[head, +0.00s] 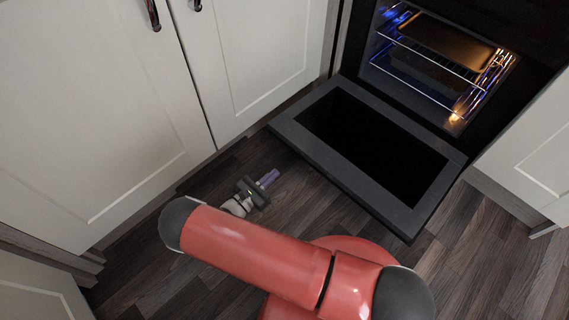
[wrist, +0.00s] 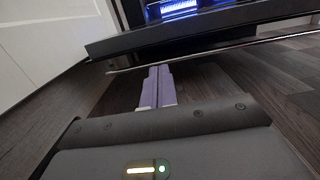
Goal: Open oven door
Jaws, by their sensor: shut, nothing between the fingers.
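The oven door (head: 287,124) is folded down and lies open, about level, in front of the lit oven cavity (head: 430,60). In the wrist view the door (wrist: 200,35) shows edge-on ahead, with a thin metal bar (wrist: 210,53), likely its handle, below its edge. My gripper (head: 268,178) is low over the floor, to the left of the door's near left corner, and looks apart from it in the head view. Its purple fingers (wrist: 157,85) are shut together with nothing between them. In the wrist view they point toward the bar; whether they touch it I cannot tell.
Wire racks and a baking tray (head: 443,40) are inside the oven. White cabinets (head: 110,110) stand on the left, and another (head: 530,150) stands on the right. Dark wooden floor (head: 310,210) is clear between my arm and the door.

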